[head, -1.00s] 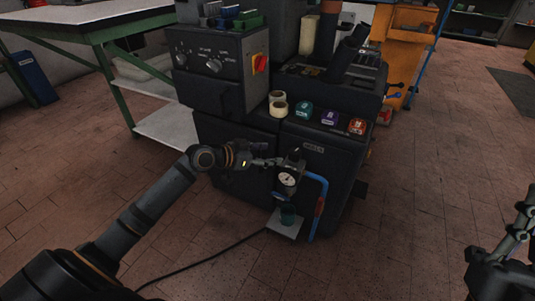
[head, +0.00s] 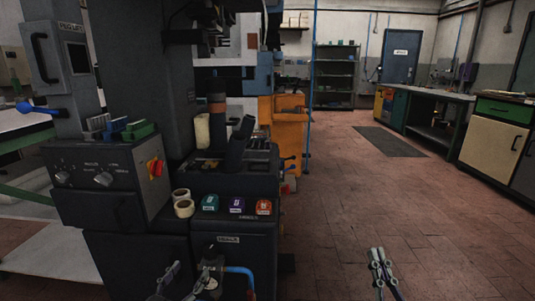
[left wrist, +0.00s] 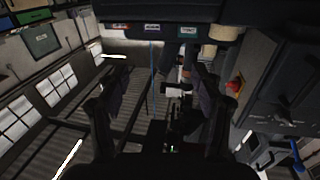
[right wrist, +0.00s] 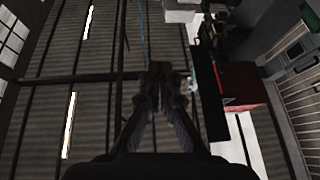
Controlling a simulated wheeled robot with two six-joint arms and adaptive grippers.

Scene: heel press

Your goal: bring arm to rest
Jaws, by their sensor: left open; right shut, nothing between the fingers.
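My left gripper (head: 178,272) is at the bottom of the head view, in front of the dark heel press (head: 235,258). My right gripper (head: 377,254) points up over the open floor, right of the press. In the right wrist view the right gripper (right wrist: 159,72) has its fingertips together, empty. Most of both arms is out of the head view.
The tiled floor (head: 400,200) at right is clear up to a workbench (head: 440,115).

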